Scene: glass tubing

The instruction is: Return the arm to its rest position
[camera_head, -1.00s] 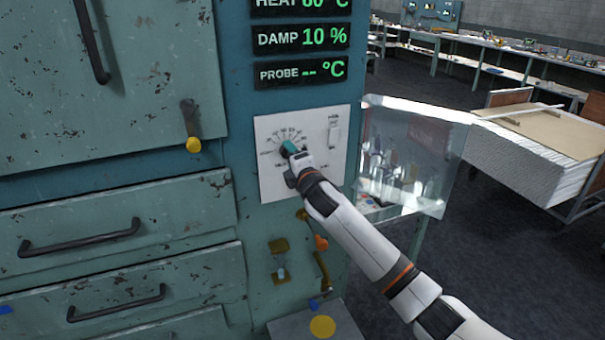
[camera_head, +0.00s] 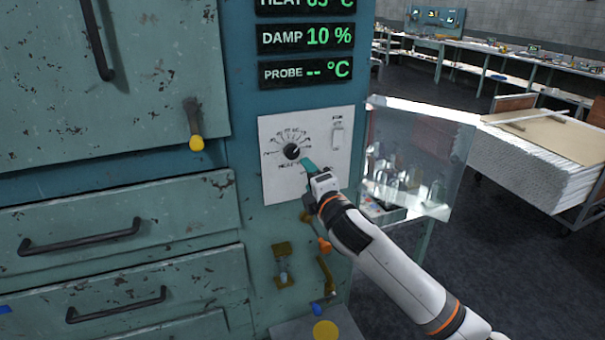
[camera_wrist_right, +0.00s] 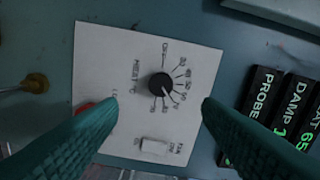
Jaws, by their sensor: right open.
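My right gripper (camera_head: 309,166) has teal fingers and stands just below and to the right of the black heat dial (camera_head: 291,151) on the white control panel (camera_head: 272,185). In the right wrist view the two teal fingers (camera_wrist_right: 158,108) are spread apart with nothing between them. The dial (camera_wrist_right: 161,84) shows whole beyond the fingertips, clear of both, with its scale around it. The white arm comes in from the lower right. My left gripper is not in view.
A white switch (camera_head: 338,136) sits on the panel's upper right. A clear, tilted panel (camera_head: 455,165) juts out right of the cabinet, close to my arm. Yellow and orange levers (camera_head: 325,245) hang below. Displays (camera_head: 306,38) are above.

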